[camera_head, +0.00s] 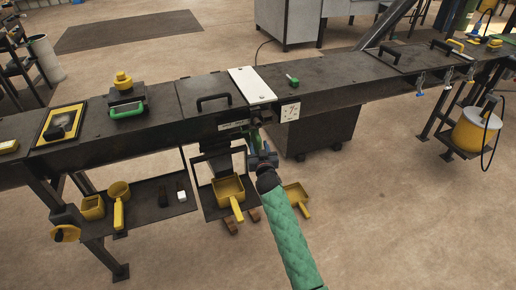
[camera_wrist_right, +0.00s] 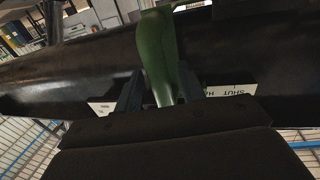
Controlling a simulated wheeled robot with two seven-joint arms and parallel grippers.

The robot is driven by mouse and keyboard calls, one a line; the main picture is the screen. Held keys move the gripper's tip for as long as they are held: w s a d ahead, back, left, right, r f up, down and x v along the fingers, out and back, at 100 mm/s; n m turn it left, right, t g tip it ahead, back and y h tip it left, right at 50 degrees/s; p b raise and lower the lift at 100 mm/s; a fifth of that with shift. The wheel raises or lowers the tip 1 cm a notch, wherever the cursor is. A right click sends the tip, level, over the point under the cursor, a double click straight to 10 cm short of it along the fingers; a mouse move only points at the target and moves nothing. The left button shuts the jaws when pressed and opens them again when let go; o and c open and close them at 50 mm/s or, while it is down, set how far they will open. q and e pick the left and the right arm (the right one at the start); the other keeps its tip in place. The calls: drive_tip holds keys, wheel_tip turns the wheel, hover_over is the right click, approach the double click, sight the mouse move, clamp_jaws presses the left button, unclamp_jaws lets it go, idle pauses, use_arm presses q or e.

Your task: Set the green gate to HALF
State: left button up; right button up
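The green gate's lever (camera_wrist_right: 158,50) stands in the middle of the right wrist view, a dark green bar in front of a long dark body. My right gripper (camera_wrist_right: 160,88) has one finger on each side of the lever, close against it. In the head view this gripper (camera_head: 262,155) is at the front edge of the bench, just below the white strip, and the arm hides most of the lever. The lever's position against the label cannot be read. My left gripper is out of view.
The long dark bench (camera_head: 160,115) carries a green-handled block (camera_head: 127,111), a small green knob (camera_head: 292,79) and a white strip (camera_head: 252,85). Yellow scoops (camera_head: 229,189) sit on low trays under it. A yellow bucket (camera_head: 475,131) stands right.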

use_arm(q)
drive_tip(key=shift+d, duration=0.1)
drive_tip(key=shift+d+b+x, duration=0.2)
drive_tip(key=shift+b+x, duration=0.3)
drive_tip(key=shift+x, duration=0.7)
use_arm(e)
drive_tip(key=s, duration=0.7)
drive_tip(key=shift+s+d, duration=0.4)
drive_tip(key=shift+d, duration=0.05)
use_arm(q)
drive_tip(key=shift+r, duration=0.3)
